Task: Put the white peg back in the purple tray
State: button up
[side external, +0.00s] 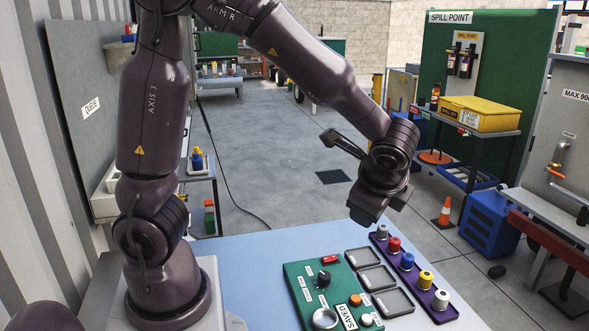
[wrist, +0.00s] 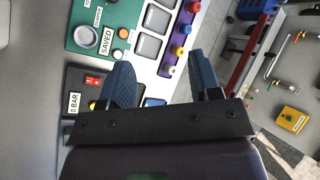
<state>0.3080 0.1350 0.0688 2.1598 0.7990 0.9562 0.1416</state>
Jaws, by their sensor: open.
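The purple tray (side external: 446,315) lies along the right edge of the blue table, with a row of pegs upright in it. The white peg (side external: 441,300) stands at its near end, and I cannot tell how deep it sits. In the wrist view the white peg (wrist: 170,70) shows between my fingers, beyond their tips, with the purple tray (wrist: 165,62) around it. My gripper (wrist: 159,60) is open and empty, its two blue fingers apart. In the side view my gripper (side external: 366,211) is above the far end of the tray; its fingers are not clear there.
Grey (side external: 382,231), red (side external: 393,244), blue (side external: 407,261) and yellow (side external: 426,279) pegs share the tray. Grey square dishes (side external: 371,278) lie left of it, beside a green control panel (side external: 297,284). A dark panel (wrist: 75,104) marked "0 BAR" shows near my left finger.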

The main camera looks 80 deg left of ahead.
jog(key=s+d+r+n+t+h, duration=0.1)
jog(key=s+r+n+h, duration=0.2)
jog(key=s, duration=0.4)
jog(key=s+d+r+n+t+h, duration=0.1)
jog(key=s+r+n+t+h, duration=0.1)
jog(key=s+r+n+h, duration=0.2)
jog(key=shift+s+r+n, duration=0.65)
jog(key=shift+s+n, duration=0.75)
jog(key=shift+n, duration=0.2)
jog(key=shift+d, duration=0.1)
